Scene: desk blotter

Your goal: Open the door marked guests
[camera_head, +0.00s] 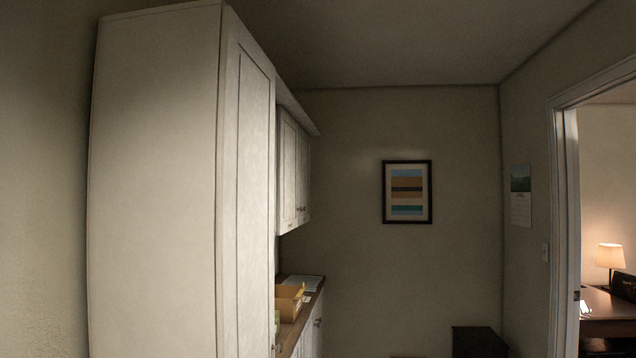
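No door with a "guests" marking shows in the head view. A doorway with a pale frame (556,220) stands at the right edge, and its opening is clear enough to see into a lit room beyond. No lettering is readable on or beside it. A tall white cabinet (155,190) fills the left, with its panelled door (250,200) shut and unmarked as far as I can see. White wall cupboards (294,170) beyond it look shut. My gripper is not in view.
A counter (290,335) past the tall cabinet holds a yellowish box (289,302). A dark low box-like object (478,342) stands by the far wall. A framed striped picture (407,192) hangs there. A lit lamp (610,256) stands on a desk (606,303) through the doorway.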

